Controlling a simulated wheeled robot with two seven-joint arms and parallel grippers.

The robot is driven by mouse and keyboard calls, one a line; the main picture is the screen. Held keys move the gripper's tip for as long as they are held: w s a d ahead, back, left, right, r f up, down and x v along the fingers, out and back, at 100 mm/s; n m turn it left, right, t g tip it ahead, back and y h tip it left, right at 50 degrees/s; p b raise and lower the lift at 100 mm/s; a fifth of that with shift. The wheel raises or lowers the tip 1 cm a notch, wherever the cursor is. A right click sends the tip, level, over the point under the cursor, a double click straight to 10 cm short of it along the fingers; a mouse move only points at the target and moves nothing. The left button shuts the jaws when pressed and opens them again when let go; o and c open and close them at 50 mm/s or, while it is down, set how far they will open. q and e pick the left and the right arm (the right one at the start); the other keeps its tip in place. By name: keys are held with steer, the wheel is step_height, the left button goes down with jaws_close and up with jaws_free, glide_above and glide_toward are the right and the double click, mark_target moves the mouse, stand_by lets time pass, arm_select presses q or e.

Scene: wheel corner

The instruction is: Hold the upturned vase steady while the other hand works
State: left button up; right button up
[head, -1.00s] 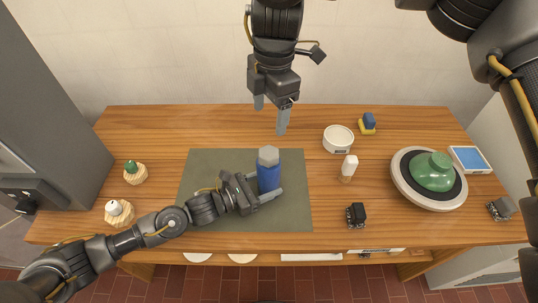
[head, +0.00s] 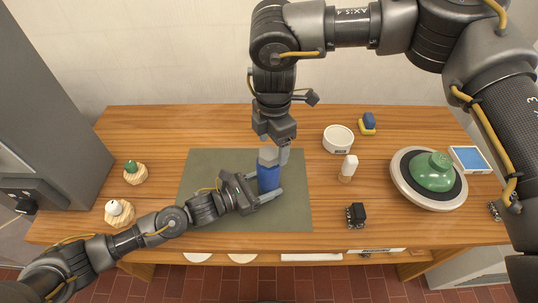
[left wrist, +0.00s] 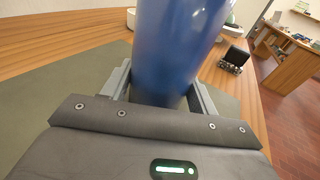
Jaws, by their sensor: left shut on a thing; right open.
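The blue vase (head: 268,181) stands upright on the green mat (head: 215,165), with a grey many-sided part (head: 268,158) at its top. My left gripper (head: 271,195) is shut on the vase low down, coming from the left. In the left wrist view the blue vase (left wrist: 180,45) fills the space between the two fingers of the left gripper (left wrist: 165,92); its top is out of that picture. My right gripper (head: 275,154) is open, pointing down from above, with its fingers at the grey top. I cannot tell whether they touch it.
A white bowl (head: 338,138), a white-topped brush or stopper (head: 348,167) and a black block (head: 356,215) stand right of the mat. A wheel (head: 400,190) bears a green pot (head: 433,172). Two small items on round wooden bases (head: 120,212) stand left. The mat's left part is clear.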

steer(key=shift+f, duration=1.35)
steer(key=c, duration=1.5)
steer(key=shift+r, duration=0.35)
steer(key=shift+r, duration=0.7)
steer(key=shift+r, duration=2)
